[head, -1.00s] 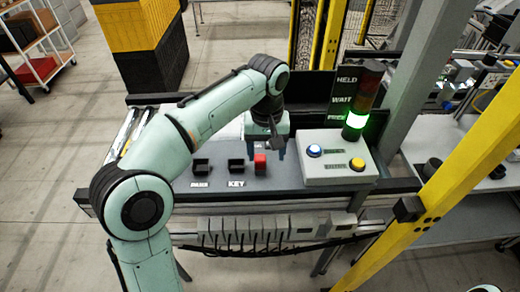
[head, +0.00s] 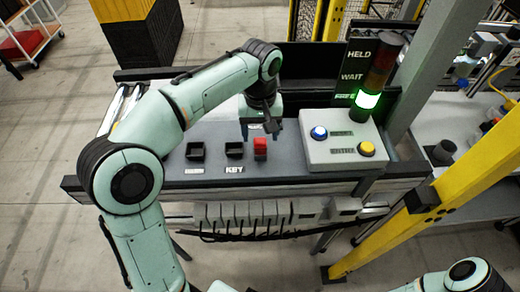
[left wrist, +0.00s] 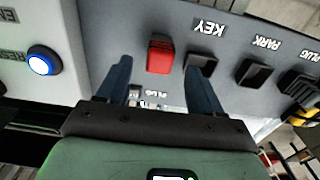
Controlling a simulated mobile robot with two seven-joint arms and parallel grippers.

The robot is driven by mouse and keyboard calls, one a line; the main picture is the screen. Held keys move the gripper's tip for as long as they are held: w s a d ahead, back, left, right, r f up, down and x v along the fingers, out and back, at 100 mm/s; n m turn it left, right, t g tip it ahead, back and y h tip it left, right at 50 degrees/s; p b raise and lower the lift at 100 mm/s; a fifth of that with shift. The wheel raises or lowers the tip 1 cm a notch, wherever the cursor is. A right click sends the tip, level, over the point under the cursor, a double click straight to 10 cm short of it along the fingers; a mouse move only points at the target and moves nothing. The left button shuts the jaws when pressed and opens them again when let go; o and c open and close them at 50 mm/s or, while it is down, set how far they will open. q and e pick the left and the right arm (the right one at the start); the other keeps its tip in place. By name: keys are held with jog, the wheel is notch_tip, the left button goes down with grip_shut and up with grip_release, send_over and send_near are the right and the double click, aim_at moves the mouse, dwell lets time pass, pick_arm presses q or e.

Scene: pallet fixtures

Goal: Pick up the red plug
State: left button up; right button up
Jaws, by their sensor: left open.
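The red plug (head: 260,147) sits upright in a holder on the grey workbench top, right of two dark square sockets. In the left wrist view the red plug (left wrist: 160,55) lies ahead of the fingertips, between their lines. My left gripper (head: 259,130) is open and empty, pointing down just behind the plug. Its two blue fingers also show in the left wrist view (left wrist: 160,72). A gap remains between fingers and plug. Part of my right arm shows at the bottom right, but its gripper is not visible.
The KEY socket (head: 234,150) and another dark socket (head: 195,151) stand left of the plug. A button box (head: 340,145) with blue and yellow buttons is on the right. Behind it stands a signal tower (head: 373,80), lit green. A yellow post (head: 440,195) rises at the right.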

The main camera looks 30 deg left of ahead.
aim_at(260, 141)
pick_arm(q)
notch_tip(260, 141, down, 5)
jog(key=shift+a+f+b, duration=0.1)
jog(key=shift+b, duration=0.25)
jog(key=shift+w, duration=0.1)
jog(key=c, duration=1.1)
jog(key=shift+r, duration=0.2)
